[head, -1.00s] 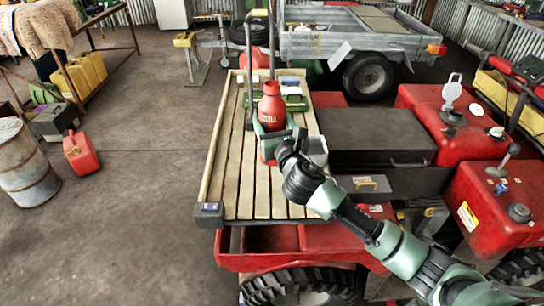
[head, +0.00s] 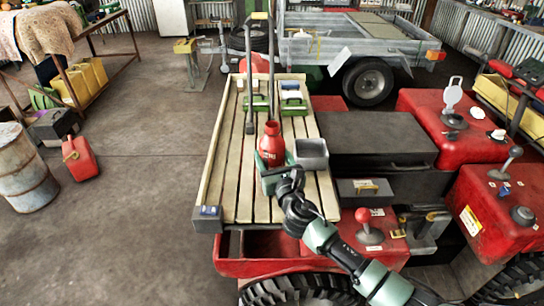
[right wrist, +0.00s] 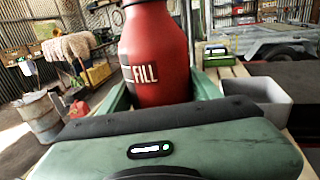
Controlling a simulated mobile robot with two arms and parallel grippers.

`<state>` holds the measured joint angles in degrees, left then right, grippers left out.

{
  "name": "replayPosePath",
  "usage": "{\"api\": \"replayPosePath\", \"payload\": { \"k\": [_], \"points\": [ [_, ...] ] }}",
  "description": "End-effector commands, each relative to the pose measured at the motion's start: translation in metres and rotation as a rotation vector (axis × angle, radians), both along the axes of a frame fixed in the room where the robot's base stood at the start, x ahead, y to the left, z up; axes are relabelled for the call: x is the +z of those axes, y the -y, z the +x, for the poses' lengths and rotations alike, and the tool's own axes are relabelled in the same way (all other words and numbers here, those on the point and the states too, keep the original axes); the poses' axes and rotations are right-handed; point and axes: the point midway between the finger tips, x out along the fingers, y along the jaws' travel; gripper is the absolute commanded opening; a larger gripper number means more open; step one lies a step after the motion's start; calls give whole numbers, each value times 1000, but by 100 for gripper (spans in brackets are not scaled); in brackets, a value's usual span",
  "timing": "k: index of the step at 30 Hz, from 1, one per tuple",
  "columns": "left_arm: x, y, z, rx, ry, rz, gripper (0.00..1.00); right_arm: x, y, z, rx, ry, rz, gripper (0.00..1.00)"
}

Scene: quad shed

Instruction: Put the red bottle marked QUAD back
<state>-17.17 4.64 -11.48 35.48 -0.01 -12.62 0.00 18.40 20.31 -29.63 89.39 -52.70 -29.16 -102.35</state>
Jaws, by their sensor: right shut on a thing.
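The red bottle (head: 272,143) is upright over the slatted wooden deck (head: 232,190), near its front half. My right gripper (head: 272,163) is shut around the bottle's body, one green finger on each side. In the right wrist view the bottle (right wrist: 158,55) fills the middle between the fingers, and the lettering I can read on it is "FILL". The bottle's base is hidden behind the gripper, so I cannot tell if it touches the slats. My left gripper is not in view.
A grey open box (head: 311,153) stands on the deck just right of the bottle. Green cases (head: 292,106) and long-handled tools (head: 249,80) are farther back. A black case (head: 375,140) lies to the right. The deck's left slats are clear.

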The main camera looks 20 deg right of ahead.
Motion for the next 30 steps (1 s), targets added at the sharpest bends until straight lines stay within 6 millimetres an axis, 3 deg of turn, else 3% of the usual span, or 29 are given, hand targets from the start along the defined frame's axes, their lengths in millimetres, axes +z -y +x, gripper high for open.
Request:
{"api": "replayPosePath", "payload": {
  "k": [3, 4, 6, 17, 23, 30],
  "points": [
    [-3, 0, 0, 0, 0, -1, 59, -3, 0, 0, 0, 1, 0, 11],
    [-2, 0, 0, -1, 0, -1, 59, -2, 0, 0, 0, 0, 0, 71],
    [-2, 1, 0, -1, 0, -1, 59, -2, 0, 0, 0, 0, -1, 84],
    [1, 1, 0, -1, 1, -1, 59, 2, 0, -1, 0, 0, -1, 84],
    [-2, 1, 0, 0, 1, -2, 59, -1, -1, -32, 3, -1, -2, 84],
    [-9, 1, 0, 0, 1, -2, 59, -2, -2, -84, 1, -1, -1, 84]
  ]
}}
